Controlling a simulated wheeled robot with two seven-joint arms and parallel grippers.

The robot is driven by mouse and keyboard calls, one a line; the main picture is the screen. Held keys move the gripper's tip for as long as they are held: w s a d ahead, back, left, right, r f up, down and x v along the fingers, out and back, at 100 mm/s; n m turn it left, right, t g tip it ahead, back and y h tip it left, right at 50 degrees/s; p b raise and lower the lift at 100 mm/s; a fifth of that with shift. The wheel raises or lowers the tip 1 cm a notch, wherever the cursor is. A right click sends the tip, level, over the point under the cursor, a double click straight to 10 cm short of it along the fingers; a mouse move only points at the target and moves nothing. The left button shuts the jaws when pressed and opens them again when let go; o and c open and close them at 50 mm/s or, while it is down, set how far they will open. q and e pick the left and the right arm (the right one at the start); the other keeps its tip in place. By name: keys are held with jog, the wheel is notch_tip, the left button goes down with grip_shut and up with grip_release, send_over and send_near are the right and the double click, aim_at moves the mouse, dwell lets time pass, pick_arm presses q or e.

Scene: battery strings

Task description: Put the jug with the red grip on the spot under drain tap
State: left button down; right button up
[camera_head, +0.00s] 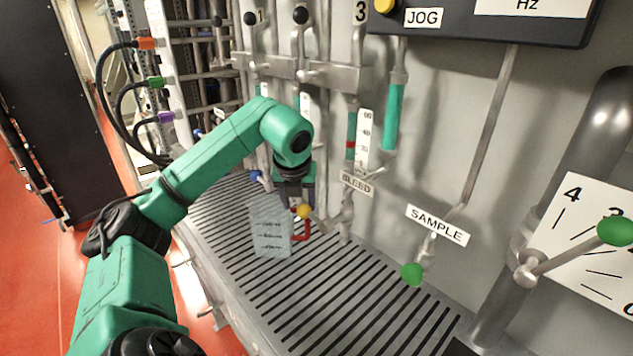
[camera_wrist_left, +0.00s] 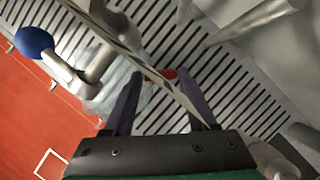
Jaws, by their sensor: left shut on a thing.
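The jug (camera_head: 270,228) is a translucent, pale box-shaped vessel with dark marks. It stands upright at the slatted tray, and whether it touches the slats is hard to tell. Its red grip (camera_head: 302,231) is on its right side. My left gripper (camera_head: 296,203) reaches down over the jug and is shut on it at the red grip, which shows between the fingers in the left wrist view (camera_wrist_left: 160,75). A tap with a blue knob (camera_head: 256,176) is just behind and left of the jug. No drain label is readable, and the marked spot is not visible.
The slatted tray (camera_head: 345,296) runs along the wall, clear in front. A yellow knob (camera_head: 304,211) is beside the jug, near the BLEED sign (camera_head: 357,183). A green knob (camera_head: 411,274) hangs below the SAMPLE sign (camera_head: 437,226). Pipes stand close behind my arm.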

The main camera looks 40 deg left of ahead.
pick_arm(q)
jog(key=w+f+p, duration=0.3)
jog(key=w, duration=0.2)
jog(key=shift+w+d+f, duration=0.25)
jog(key=shift+f, duration=0.05)
jog(key=shift+c, duration=1)
grip_release()
pick_arm(e)
notch_tip(320, 180, up, 4)
jog(key=shift+r, duration=0.15)
pick_arm(q)
jog(key=v, duration=1.2)
